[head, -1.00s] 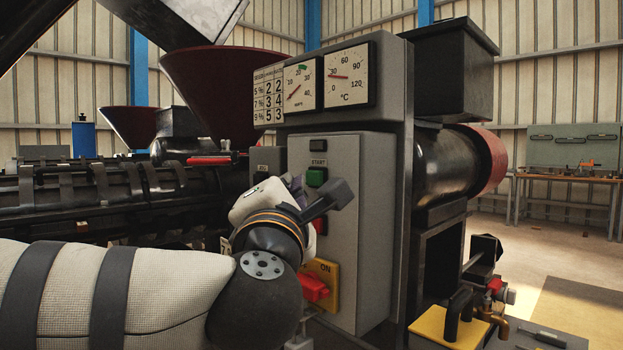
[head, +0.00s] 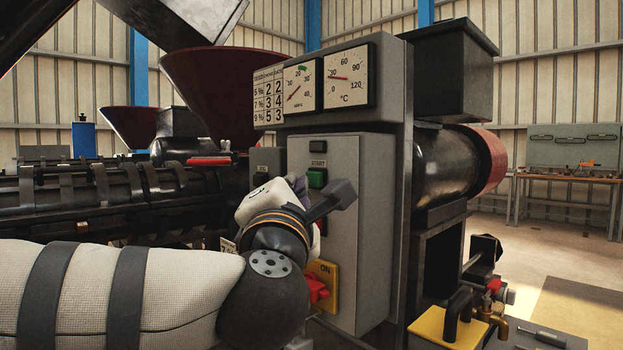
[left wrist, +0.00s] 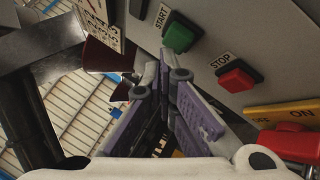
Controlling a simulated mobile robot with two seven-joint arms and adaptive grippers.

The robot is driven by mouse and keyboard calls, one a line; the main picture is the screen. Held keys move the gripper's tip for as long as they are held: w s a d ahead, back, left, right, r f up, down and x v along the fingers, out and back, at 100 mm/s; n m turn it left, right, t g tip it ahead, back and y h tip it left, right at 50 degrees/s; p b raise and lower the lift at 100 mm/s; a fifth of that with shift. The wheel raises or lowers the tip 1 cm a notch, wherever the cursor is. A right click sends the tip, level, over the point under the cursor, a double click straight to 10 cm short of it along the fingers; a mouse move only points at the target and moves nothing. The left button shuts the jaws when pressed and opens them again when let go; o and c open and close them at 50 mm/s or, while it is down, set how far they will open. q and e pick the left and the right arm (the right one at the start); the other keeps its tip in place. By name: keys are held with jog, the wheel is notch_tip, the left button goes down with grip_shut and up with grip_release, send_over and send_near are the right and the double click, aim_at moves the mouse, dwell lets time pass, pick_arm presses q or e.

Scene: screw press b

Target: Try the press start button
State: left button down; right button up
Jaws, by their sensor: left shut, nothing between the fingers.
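The green START button (head: 317,178) is on the grey control panel (head: 350,230), below a small dark block. In the left wrist view the START button (left wrist: 180,37) is just beyond my left gripper's fingertips (left wrist: 166,72), slightly to the right. A gap seems to remain; contact cannot be told. The red STOP button (left wrist: 237,81) is to the right of the fingers in the left wrist view. My right gripper is not in view.
A red switch on a yellow ON plate (head: 324,283) sits low on the panel, close to my left forearm. Two dial gauges (head: 346,77) are above the panel. The black press barrel (head: 110,190) lies left.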

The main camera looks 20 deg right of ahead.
pick_arm(q)
jog(key=shift+w+d, duration=0.15)
jog(key=shift+d, duration=0.35)
dwell(0.7)
jog(key=shift+a, duration=0.15)
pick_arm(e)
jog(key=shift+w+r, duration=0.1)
pick_arm(q)
jog(key=shift+s+a+p, duration=0.3)
jog(key=shift+a, duration=0.4)
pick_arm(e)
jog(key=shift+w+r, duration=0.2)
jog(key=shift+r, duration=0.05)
pick_arm(q)
jog(key=a, duration=0.1)
jog(key=s+a+p, duration=0.1)
jog(key=a, duration=0.2)
jog(key=shift+s+a, duration=0.3)
jog(key=shift+s, duration=0.05)
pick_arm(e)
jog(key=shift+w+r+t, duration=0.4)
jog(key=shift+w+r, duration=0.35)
